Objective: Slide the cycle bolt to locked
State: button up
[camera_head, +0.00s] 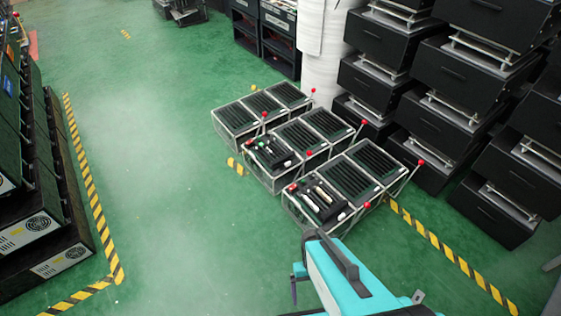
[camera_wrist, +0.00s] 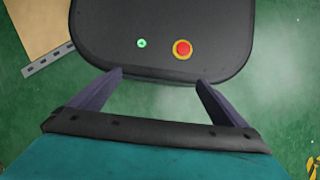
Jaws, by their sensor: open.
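I cannot make out the cycle bolt for certain in either view. In the head view, two black control panels with small levers and knobs sit among low metal-framed units: a nearer panel (camera_head: 318,199) and a farther panel (camera_head: 271,154). Their fittings are too small to tell apart, so the bolt's position is unclear. My gripper (camera_wrist: 158,80) shows in the wrist view with its two dark fingers spread wide and nothing between them. In the head view my teal arm reaches in from the bottom, in front of the nearer panel and apart from it.
Red-tipped rods (camera_head: 420,163) stick up from the units. Black drawer racks (camera_head: 458,72) stand behind on the right. Dark cabinets (camera_head: 40,215) line the left. Open green floor (camera_head: 160,150) lies between. A beige board (camera_wrist: 38,25) lies at upper left in the wrist view.

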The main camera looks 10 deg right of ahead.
aim_at(284, 160)
jog(key=u, duration=0.75)
jog(key=i, duration=0.8)
jog(key=u, duration=0.3)
